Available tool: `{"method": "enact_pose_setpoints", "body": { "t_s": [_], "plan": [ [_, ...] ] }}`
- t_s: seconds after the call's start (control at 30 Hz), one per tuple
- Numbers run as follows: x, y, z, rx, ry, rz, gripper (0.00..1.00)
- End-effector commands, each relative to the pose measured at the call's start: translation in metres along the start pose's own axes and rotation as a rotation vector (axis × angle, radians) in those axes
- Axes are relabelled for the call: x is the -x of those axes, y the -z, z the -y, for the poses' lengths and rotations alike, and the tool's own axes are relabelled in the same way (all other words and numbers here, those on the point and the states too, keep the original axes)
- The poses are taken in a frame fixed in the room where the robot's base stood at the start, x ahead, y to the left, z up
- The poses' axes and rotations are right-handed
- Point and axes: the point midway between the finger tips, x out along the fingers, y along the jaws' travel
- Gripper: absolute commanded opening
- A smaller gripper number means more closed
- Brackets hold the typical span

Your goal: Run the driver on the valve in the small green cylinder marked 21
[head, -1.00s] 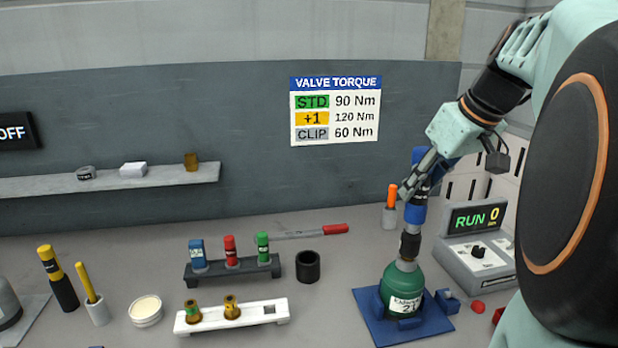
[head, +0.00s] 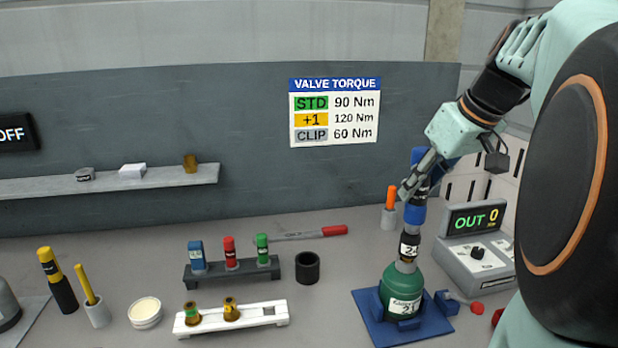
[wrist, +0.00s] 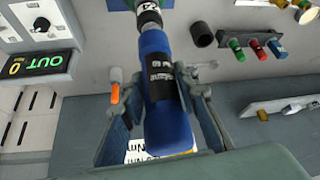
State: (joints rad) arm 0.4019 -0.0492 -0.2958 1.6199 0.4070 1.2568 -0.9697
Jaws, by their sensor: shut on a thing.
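The small green cylinder (head: 401,283) marked 21 stands upright in a blue holder (head: 375,318) at the right of the bench. My gripper (head: 421,190) is shut on the blue driver (head: 414,214), above the cylinder. The driver's dark lower end (head: 409,246) sits over the cylinder's neck, and the valve itself is hidden beneath it. In the wrist view the blue driver (wrist: 163,100) lies between both fingers. The controller display (head: 474,219) reads "OUT 0".
A white rack (head: 262,316) holds two brass valves. A dark rack (head: 230,272) holds blue, red and green pieces. A black ring (head: 307,268) stands beside it. The torque sign (head: 335,112) lists STD 90, +1 120, CLIP 60 Nm.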

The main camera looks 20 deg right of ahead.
Motion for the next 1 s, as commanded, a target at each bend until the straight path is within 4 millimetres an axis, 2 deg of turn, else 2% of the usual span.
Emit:
{"method": "enact_pose_setpoints", "body": {
  "t_s": [0.73,1.0],
  "plan": [
    [0.050,0.029,0.000,0.001,-0.003,-0.006,0.00],
    [0.053,0.031,0.000,0.001,-0.003,-0.006,0.00]
  ]
}}
